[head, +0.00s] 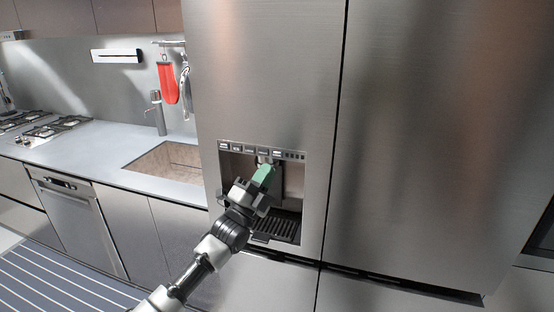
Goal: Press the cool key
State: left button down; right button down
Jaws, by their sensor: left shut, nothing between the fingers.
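A row of small keys (250,151) runs along the top of the dispenser recess in the steel fridge door (275,80). The key labels are too small to read, so I cannot tell which one is the cool key. My left gripper (265,172), with green fingertips, is shut and empty just below the middle of the key row, in front of the recess. I cannot tell whether the fingertips touch anything. The gripper and arm hide part of the recess. My right gripper is not in view.
A dark drip grille (285,226) lies at the bottom of the recess. To the left are a counter (110,150) with a sink (168,162), a tap (157,112) and a gas hob (45,128). A red mitt (168,83) hangs on the wall. A striped runner (50,285) lies on the floor.

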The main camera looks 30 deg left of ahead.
aim_at(277, 154)
pick_arm(q)
jog(key=shift+w+a+b, duration=0.25)
jog(key=shift+w+b, duration=0.25)
jog(key=shift+w, duration=0.4)
jog(key=shift+w+a+b, duration=0.2)
jog(key=shift+w+b, duration=0.35)
jog(key=shift+w, duration=0.4)
jog(key=shift+w+a+b, duration=0.25)
jog(key=shift+w+b, duration=0.25)
jog(key=shift+w, duration=0.4)
jog(key=shift+w+b, duration=0.4)
jog(key=shift+w+a+b, duration=0.15)
jog(key=shift+w+b, duration=0.1)
jog(key=shift+b, duration=0.1)
dwell(0.7)
jog(key=shift+s+p, duration=0.4)
jog(key=shift+s+d, duration=0.2)
jog(key=shift+s, duration=0.1)
